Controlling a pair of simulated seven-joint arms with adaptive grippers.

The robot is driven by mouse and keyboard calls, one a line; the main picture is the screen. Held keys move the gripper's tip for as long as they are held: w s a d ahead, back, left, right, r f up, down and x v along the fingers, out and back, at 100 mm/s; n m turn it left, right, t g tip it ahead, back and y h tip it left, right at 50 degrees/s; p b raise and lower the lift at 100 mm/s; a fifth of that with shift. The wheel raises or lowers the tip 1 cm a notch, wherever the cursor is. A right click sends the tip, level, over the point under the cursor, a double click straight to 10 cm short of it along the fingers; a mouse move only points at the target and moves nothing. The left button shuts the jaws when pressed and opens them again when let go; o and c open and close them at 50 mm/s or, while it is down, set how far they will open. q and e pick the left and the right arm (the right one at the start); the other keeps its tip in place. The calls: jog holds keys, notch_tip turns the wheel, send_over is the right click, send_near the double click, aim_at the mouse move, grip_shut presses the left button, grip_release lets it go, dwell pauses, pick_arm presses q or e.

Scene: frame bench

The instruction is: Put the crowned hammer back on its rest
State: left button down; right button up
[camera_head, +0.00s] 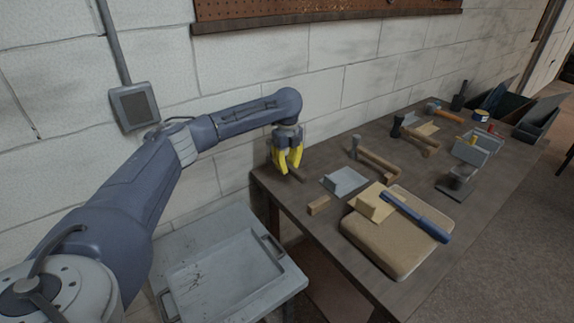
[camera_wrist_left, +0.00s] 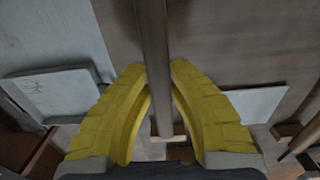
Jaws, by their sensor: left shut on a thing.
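My left gripper (camera_head: 289,168) is over the near left corner of the bench, its yellow fingers pointing down. In the left wrist view the fingers (camera_wrist_left: 158,85) are shut on a wooden handle (camera_wrist_left: 152,35). The handle runs between them, its head out of that view; a short brown piece (camera_head: 298,174) shows beside the fingers in the head view. I cannot tell whether this is the crowned hammer. A hammer (camera_head: 377,160) with a wooden handle lies right of the gripper, and another dark-headed one (camera_head: 416,140) lies beyond it. Which thing is the rest is unclear. My right gripper is not in view.
A grey plate with a block (camera_head: 345,181) and a small wooden block (camera_head: 319,205) are near the gripper. A grey tray (camera_head: 225,275) stands lower left. Bins fill the far end.

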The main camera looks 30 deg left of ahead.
pick_arm(q)
jog(key=shift+f, duration=0.85)
jog(key=c, duration=1.3)
grip_release()
